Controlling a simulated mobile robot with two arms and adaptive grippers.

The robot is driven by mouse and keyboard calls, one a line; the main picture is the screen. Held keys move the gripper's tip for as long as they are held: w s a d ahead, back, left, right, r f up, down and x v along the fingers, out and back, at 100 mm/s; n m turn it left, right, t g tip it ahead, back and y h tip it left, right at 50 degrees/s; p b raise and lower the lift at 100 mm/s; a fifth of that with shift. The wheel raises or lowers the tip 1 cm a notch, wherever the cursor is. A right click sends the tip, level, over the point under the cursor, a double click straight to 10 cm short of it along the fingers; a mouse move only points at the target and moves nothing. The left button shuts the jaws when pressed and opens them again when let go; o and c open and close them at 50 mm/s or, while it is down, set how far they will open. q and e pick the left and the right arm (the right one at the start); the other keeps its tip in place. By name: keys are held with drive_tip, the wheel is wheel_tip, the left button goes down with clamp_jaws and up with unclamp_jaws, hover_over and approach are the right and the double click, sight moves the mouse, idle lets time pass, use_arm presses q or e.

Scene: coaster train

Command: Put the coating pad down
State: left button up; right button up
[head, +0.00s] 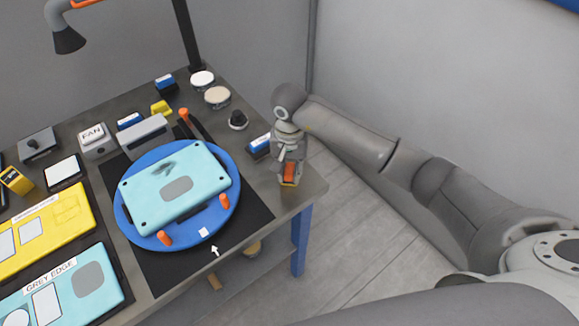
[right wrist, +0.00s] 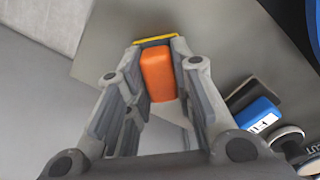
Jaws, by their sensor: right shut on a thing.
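The coating pad (head: 289,172) is an orange block with a yellow face at its lower end. My right gripper (head: 288,160) is shut on it near the table's right corner. In the right wrist view the orange block (right wrist: 157,74) sits between the two fingers, with the yellow strip (right wrist: 155,39) at its far end. I cannot tell whether the pad touches the tabletop. My left gripper is not in view.
A blue round turntable (head: 133,229) holds a light blue panel (head: 140,197) on a black mat (head: 255,212). A blue block (head: 260,146) and a black knob (head: 238,120) stand left of the gripper. Bare grey tabletop (head: 311,187) shows at the right corner.

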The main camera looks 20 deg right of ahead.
sight(289, 169)
drive_tip(key=shift+f, duration=0.15)
drive_tip(key=o, duration=0.9)
drive_tip(key=shift+r, duration=0.3)
drive_tip(key=shift+r+b, duration=1.9)
drive_tip(key=shift+r, duration=3.95)
